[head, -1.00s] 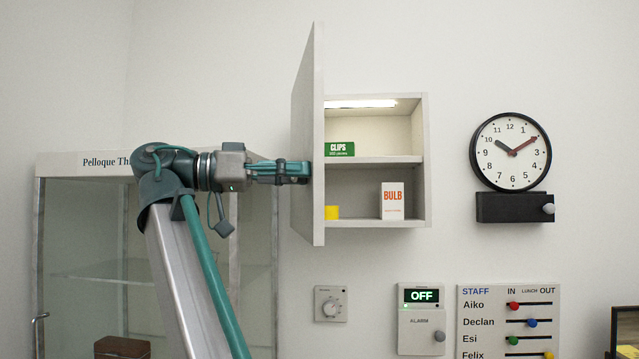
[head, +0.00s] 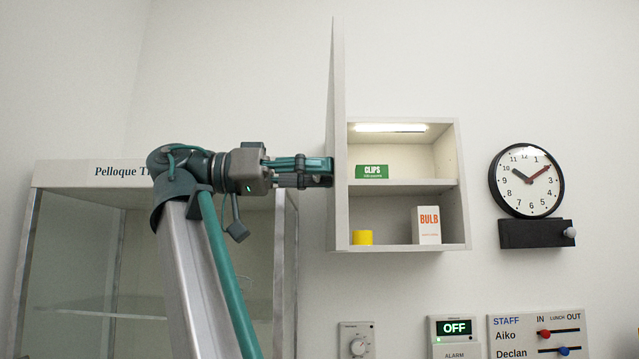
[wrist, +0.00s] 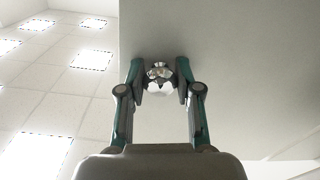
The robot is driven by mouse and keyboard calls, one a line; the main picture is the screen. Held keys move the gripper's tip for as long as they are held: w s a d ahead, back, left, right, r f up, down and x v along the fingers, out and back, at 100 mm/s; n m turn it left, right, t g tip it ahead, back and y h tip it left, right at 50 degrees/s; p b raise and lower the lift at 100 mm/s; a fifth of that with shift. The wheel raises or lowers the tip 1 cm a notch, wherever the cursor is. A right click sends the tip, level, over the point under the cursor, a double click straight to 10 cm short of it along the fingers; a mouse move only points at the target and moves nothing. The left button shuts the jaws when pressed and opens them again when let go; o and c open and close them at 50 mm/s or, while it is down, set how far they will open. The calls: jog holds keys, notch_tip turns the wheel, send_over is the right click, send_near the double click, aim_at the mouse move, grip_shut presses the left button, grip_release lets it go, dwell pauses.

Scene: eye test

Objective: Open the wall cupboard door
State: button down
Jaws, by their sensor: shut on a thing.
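The wall cupboard (head: 465,190) hangs on the wall with its door (head: 339,130) swung wide open, seen nearly edge-on at the cupboard's left side. My gripper (head: 328,172) is at the outer face of the door in the head view. In the wrist view my gripper (wrist: 160,80) is shut on a shiny faceted knob (wrist: 160,86), with the pale door face (wrist: 240,70) behind it. The knob is hidden by the fingers in the head view.
Inside the cupboard are a green CLIPS box (head: 371,172), a yellow item (head: 362,237) and a BULB box (head: 427,226). A glass cabinet (head: 90,250) stands at left. A clock (head: 527,181), an alarm panel (head: 455,328) and a staff board (head: 510,349) are on the wall at right.

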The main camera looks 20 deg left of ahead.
dwell(0.3)
jog(key=c, duration=0.8)
grip_release()
jog(key=shift+o, duration=0.2)
